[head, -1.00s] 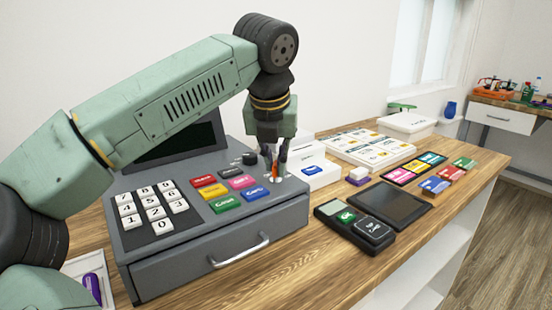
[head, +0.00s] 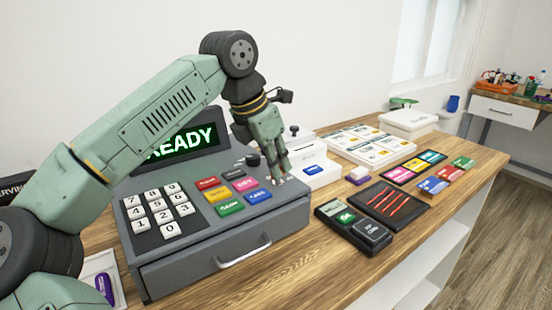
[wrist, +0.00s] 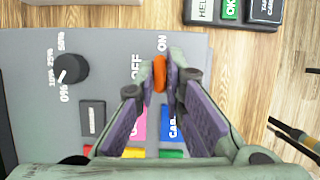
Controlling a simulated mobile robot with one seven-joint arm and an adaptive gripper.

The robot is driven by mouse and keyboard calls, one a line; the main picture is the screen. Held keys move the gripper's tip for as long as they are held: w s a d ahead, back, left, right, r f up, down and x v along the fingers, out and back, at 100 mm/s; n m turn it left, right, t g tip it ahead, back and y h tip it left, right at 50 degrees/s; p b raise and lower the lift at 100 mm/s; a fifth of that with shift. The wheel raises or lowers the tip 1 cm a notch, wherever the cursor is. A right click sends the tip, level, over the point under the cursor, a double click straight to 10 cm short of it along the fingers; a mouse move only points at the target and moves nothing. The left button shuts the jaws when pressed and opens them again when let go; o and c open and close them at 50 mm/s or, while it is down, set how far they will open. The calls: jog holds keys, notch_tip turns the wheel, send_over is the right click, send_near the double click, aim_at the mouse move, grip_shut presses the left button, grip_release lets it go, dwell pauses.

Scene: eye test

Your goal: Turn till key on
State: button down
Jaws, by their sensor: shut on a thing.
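The grey till (head: 290,212) stands on the wooden counter, its display (head: 180,142) lit with green "READY". My gripper (head: 279,178) is at the till's right end, tilted. In the wrist view its fingertips are shut on the orange till key (wrist: 159,74). The key lies in line with the "ON" label (wrist: 162,43); the "OFF" label (wrist: 136,66) is to its left. The fingers hide the key's sides and its base. In the head view I cannot make out the key behind the fingers.
A black dial (wrist: 70,68) with percent marks and coloured keys (head: 230,207) sit close to the gripper. A card reader (head: 352,224) and a dark pad (head: 388,204) with red strokes lie to the right. A white box (head: 318,172) stands just behind the gripper.

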jog(key=shift+m, duration=0.3)
jog(key=c, duration=1.7)
grip_release()
jog(key=shift+r, duration=0.15)
jog(key=v, duration=1.1)
jog(key=shift+a+r, duration=0.15)
jog(key=shift+r, duration=0.25)
